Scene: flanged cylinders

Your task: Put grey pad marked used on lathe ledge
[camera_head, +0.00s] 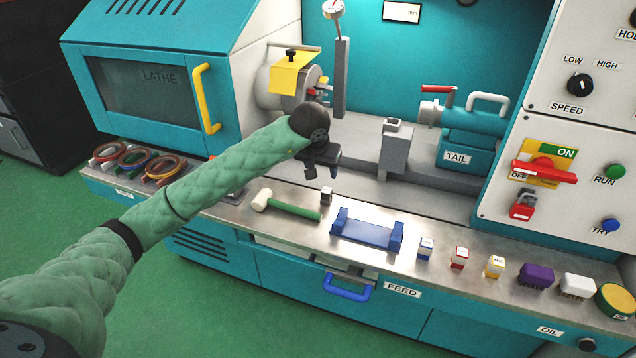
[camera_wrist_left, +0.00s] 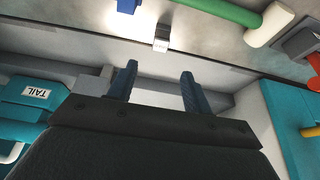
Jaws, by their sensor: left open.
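A small grey block with a pale labelled face (camera_head: 327,196) stands on the metal front ledge (camera_head: 285,192) of the lathe, between the green-handled mallet and the blue cradle. It also shows in the left wrist view (camera_wrist_left: 162,38), near the ledge's inner edge; its marking is too small to read. It looks like the grey pad. My left gripper (camera_head: 321,174) is open and empty, above and behind the block in the head view. In the left wrist view its two dark fingers (camera_wrist_left: 156,84) stand apart, with the block beyond them. My right gripper is not in view.
The mallet (camera_head: 295,209) and blue cradle (camera_head: 367,231) lie close to the block. Several small labelled boxes and brushes stand right along the ledge. Coiled cables (camera_head: 163,167) lie at left. The chuck with its yellow guard (camera_head: 291,75) and the tailstock (camera_head: 465,133) stand behind.

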